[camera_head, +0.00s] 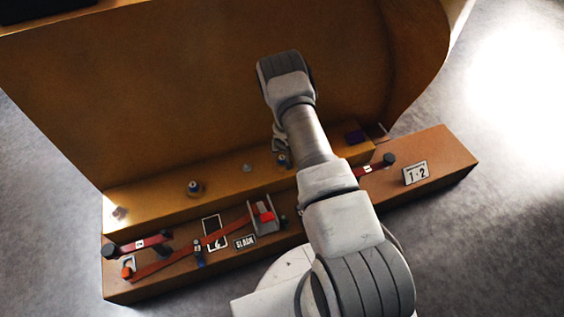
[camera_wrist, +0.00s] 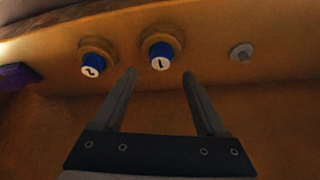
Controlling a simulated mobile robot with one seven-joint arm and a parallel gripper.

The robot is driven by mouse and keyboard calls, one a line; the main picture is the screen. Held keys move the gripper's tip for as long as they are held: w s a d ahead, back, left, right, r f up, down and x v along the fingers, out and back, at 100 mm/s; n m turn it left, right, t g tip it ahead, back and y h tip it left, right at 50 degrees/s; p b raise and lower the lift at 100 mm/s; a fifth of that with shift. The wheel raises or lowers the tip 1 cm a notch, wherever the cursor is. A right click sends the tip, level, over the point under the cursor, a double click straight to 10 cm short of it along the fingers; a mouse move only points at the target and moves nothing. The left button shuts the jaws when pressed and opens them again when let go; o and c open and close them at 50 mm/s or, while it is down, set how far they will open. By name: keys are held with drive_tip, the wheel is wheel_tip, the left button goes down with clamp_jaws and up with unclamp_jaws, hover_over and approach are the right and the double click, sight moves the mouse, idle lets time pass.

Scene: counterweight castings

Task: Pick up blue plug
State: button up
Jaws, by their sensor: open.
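Two blue plugs with white numbered faces show in the wrist view, each seated in a round collar on the ochre casting. The plug marked 1 (camera_wrist: 160,56) is just beyond the gap between my fingertips. The plug marked 2 (camera_wrist: 93,64) is to its left, outside the fingers. My gripper (camera_wrist: 159,73) is open with nothing between its fingers. In the head view, one blue plug (camera_head: 283,160) sits beside my forearm, close to my gripper, and a similar plug (camera_head: 194,188) sits farther left on the ledge. My arm hides part of the ledge.
A grey knob (camera_wrist: 242,53) stands right of plug 1, and a purple block (camera_wrist: 18,77) lies at the far left. In front of the ledge, a lower shelf (camera_head: 440,170) carries red bars (camera_head: 165,262), a grey bracket (camera_head: 264,222) and labels. The casting's tall wall (camera_head: 150,110) rises behind.

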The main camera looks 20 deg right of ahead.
sight(282, 157)
drive_tip(key=b+x, duration=0.2)
drive_tip(key=x, duration=0.2)
drive_tip(key=shift+f, duration=0.35)
drive_tip(key=shift+w, duration=0.1)
clamp_jaws()
